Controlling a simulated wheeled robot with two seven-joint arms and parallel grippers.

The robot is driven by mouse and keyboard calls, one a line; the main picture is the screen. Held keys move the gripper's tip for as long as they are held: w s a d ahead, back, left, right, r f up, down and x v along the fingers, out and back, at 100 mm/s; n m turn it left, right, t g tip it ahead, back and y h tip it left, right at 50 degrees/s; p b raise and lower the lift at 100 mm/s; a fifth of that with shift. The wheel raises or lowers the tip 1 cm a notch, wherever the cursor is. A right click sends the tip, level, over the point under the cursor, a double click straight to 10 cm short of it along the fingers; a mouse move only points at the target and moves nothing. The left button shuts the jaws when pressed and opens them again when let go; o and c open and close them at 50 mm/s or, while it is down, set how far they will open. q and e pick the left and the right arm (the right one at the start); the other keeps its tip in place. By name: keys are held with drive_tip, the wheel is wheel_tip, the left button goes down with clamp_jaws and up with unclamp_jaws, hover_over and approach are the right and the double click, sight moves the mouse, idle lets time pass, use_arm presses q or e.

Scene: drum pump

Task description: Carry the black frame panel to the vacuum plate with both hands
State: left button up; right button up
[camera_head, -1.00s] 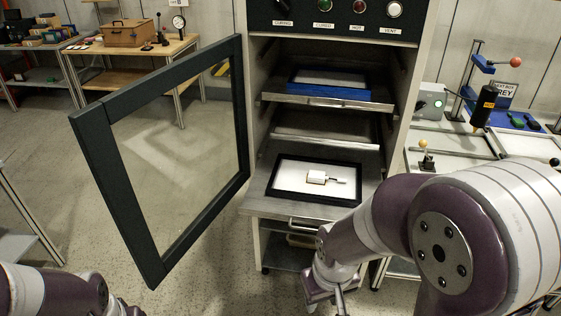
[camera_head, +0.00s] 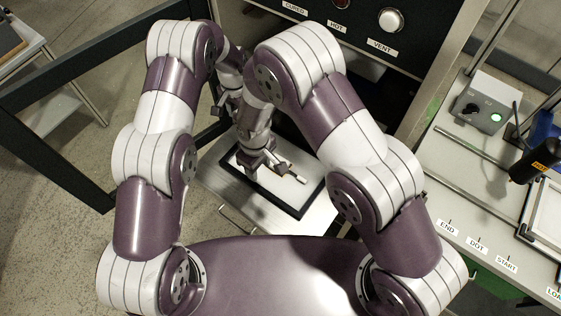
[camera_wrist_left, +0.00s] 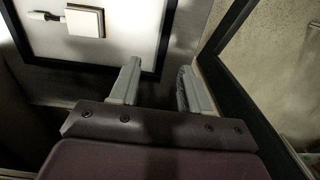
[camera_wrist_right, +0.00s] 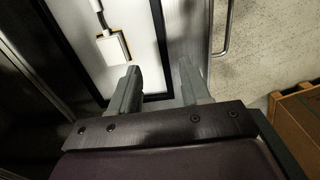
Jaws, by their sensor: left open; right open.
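The black frame panel (camera_head: 289,196), with a white field, lies on the pulled-out lower shelf of the cabinet. A small white block with a thin handle rests on its white field. My right gripper (camera_head: 264,166) is open above the panel; in the right wrist view (camera_wrist_right: 158,75) one black side bar of the frame passes near the gap between its fingers. My left gripper (camera_head: 222,106) is open near the far left part of the panel; in the left wrist view (camera_wrist_left: 158,75) its fingers are near a frame corner. I cannot tell whether they touch it. I cannot make out the vacuum plate for certain.
The cabinet's open door (camera_head: 60,165) stands at the left, close to my left arm. The control panel (camera_head: 345,25) is above the shelf. A bench (camera_head: 450,190) with a control box (camera_head: 487,103), a black tool and labels stands at the right. My arms hide part of the cabinet.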

sight(258, 186)
use_arm(q)
drive_tip(key=f, duration=0.8)
drive_tip(key=a+f, duration=0.1)
drive_tip(key=f, duration=0.3)
drive_tip(key=shift+w+f, duration=0.15)
drive_tip(key=shift+f, duration=0.15)
use_arm(e)
drive_tip(key=f, duration=1.2)
drive_tip(key=shift+w+a+f, duration=0.2)
drive_tip(key=shift+a+f, duration=0.1)
drive_tip(key=shift+a, duration=0.1)
use_arm(q)
drive_tip(key=shift+a+f, duration=0.1)
drive_tip(key=shift+f, duration=0.15)
use_arm(e)
drive_tip(key=shift+a+f, duration=0.1)
drive_tip(key=shift+f, duration=0.1)
use_arm(q)
clamp_jaws()
use_arm(e)
clamp_jaws()
use_arm(q)
drive_tip(key=shift+w+r, duration=0.1)
drive_tip(key=shift+r, duration=0.05)
use_arm(e)
drive_tip(key=shift+w+r, duration=0.1)
drive_tip(key=shift+r, duration=0.05)
